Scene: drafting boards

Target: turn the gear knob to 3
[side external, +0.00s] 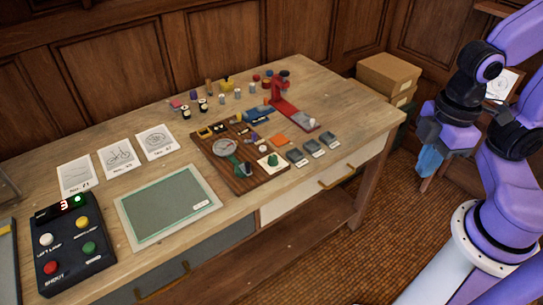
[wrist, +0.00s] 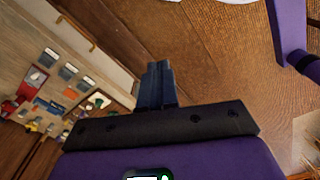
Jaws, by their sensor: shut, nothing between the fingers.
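A green knob (side external: 271,160) on a small white plate, which looks like the gear knob, sits at the front right of a brown wooden board (side external: 214,163) on the table. Its markings and setting are too small to read. In the wrist view a green knob on white (wrist: 98,102) shows small at the left. My gripper (side external: 428,163) is off the table's right end, well apart from the knob, with its blue fingers pointing down. In the wrist view its fingers (wrist: 157,75) are together and hold nothing.
A round dial (side external: 225,147), a red stand (side external: 284,100) and several dark blocks (side external: 314,145) surround the knob. A control box (side external: 72,245) with coloured buttons and a red "3" stands front left, beside a green mat (side external: 168,210). Floor between table and arm is clear.

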